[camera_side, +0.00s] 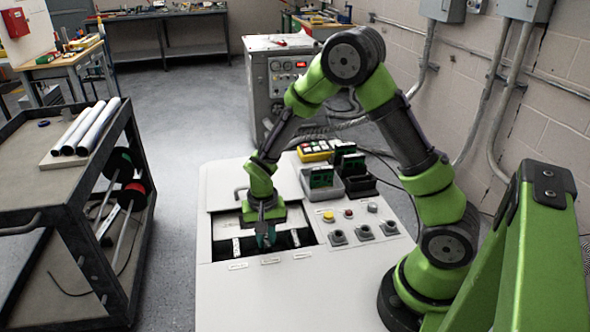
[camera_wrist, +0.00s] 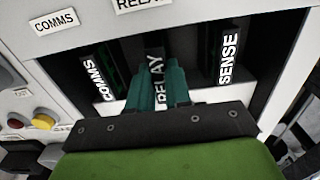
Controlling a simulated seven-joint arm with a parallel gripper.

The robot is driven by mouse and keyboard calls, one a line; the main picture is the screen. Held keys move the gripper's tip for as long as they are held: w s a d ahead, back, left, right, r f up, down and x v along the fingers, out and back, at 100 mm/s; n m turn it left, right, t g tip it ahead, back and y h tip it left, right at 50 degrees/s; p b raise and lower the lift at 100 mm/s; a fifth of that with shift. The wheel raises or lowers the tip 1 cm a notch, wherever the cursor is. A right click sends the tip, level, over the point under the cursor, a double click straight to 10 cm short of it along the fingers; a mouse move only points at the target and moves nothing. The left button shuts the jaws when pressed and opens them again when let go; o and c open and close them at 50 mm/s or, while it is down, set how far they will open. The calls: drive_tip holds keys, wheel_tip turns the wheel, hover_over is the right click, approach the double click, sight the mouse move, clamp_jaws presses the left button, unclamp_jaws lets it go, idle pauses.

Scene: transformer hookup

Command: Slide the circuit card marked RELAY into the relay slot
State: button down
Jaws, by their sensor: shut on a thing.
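The dark card marked RELAY (camera_wrist: 157,66) stands between the two teal fingers of my gripper (camera_wrist: 159,88), which are shut on it. It is in the middle of the recessed bay, below the panel label that reads RELAY (camera_wrist: 140,3), partly cut off. How deep it sits is hidden. A card marked COMMS (camera_wrist: 97,75) is to its left and a card marked SENSE (camera_wrist: 228,55) to its right, both apart from the fingers. In the side view my gripper (camera_side: 265,238) points down into the bay (camera_side: 225,227) in the white cabinet top.
Buttons and knobs (camera_side: 348,214) sit right of the bay. Grey and black bins (camera_side: 355,187) with green cards stand behind them, near a yellow button box (camera_side: 315,151). A dark cart (camera_side: 75,185) with white tubes stands at left. The cabinet's front surface is clear.

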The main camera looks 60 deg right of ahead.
drive_tip(key=shift+f, duration=0.75)
drive_tip(key=c, duration=1)
unclamp_jaws()
drive_tip(key=shift+r, duration=2.5)
wheel_tip(320, 180, up, 17)
